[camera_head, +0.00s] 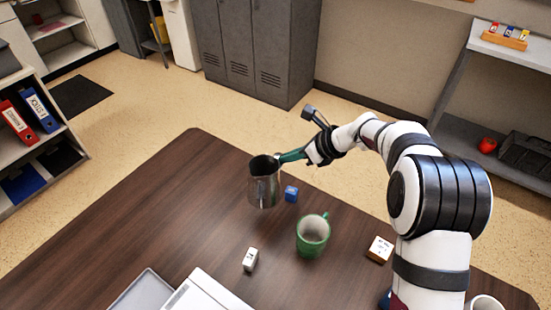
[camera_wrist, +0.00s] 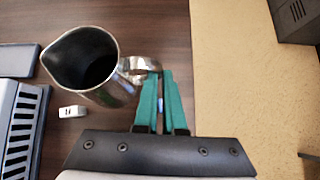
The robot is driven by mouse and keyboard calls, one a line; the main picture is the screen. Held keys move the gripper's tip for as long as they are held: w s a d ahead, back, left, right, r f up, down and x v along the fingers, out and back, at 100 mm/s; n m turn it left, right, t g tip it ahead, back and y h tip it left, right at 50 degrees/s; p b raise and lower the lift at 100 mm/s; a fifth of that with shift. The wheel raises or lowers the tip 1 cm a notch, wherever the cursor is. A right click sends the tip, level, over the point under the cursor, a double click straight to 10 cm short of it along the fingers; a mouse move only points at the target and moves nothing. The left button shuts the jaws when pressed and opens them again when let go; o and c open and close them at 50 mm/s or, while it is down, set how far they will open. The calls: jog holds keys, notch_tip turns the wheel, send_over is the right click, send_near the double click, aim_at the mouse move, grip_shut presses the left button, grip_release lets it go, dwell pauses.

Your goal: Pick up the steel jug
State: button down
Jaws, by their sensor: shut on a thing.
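The steel jug (camera_head: 264,186) is a shiny metal pitcher with a dark inside, near the far edge of the brown table. It also shows in the wrist view (camera_wrist: 112,88), its spout toward the upper left and its handle toward my gripper. My gripper (camera_head: 281,159) has green fingers and reaches in from the right at the jug's rim. In the wrist view the fingers (camera_wrist: 161,78) are close together on the jug's handle. The jug looks upright; whether its base touches the table is hard to tell.
A small white block (camera_head: 250,259) and a white box (camera_head: 380,249) lie nearer. A white device (camera_head: 205,290) is at the front. The table's left part is clear.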

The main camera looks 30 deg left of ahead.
jog(key=shift+w+d+r, duration=0.3)
jog(key=shift+d+r, duration=0.3)
jog(key=shift+d, duration=0.3)
jog(key=shift+r, duration=0.15)
dwell(1.7)
